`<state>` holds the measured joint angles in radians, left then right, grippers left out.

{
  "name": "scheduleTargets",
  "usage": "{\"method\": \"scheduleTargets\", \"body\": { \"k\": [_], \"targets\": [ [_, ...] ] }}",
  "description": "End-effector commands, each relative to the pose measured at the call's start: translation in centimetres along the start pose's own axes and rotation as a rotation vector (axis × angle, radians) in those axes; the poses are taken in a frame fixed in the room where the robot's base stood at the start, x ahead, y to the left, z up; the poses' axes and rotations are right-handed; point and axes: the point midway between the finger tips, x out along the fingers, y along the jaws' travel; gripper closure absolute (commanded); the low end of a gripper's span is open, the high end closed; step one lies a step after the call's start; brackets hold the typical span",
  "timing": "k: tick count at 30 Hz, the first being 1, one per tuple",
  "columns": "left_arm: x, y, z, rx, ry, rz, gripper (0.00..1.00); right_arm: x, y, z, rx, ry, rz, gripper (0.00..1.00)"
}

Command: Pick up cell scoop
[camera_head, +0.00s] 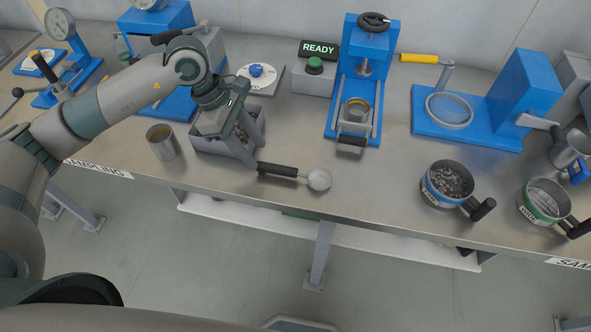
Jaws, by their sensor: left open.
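The scoop (318,180) lies on the metal bench near its front edge, with a round pale bowl at the right and a black handle (277,169) pointing left. My left gripper (257,150) reaches down from the upper left with its fingers apart. One fingertip is close to the left end of the scoop handle. I cannot tell whether it touches. The gripper hides part of a grey bin (207,145) with dark grains behind it. My right gripper does not show.
A metal cup (161,142) stands left of the bin. A blue press (362,75) stands behind the scoop, beside a READY sign (319,49) and green button (314,65). A pan of grey pieces (449,181) and a green-banded pan (545,200) stand right. Bench between scoop and pans is clear.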

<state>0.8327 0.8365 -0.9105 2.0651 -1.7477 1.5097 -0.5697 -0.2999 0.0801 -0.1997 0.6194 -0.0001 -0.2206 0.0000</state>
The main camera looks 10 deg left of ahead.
Motion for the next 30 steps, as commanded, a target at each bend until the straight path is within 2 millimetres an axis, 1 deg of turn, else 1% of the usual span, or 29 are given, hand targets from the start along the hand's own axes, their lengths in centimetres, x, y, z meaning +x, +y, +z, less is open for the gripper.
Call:
{"method": "scheduleTargets", "body": {
  "k": [9,14,21,25,30],
  "targets": [
    [0.1,0.0,0.0,-0.001,0.001,0.0,0.6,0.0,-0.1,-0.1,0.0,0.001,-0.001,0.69],
    [0.5,-0.1,0.3,-0.001,0.0,-0.002,0.6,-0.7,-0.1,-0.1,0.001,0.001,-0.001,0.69],
    [2.8,-0.3,1.2,-0.002,0.0,-0.005,0.6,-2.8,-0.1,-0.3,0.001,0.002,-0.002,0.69],
    [4.4,-0.2,1.1,-0.003,0.0,-0.003,0.6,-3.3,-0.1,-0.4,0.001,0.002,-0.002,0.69],
    [5.3,-0.2,1.0,-0.001,0.0,0.0,0.6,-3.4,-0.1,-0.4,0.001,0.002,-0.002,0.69]
  ]
}}
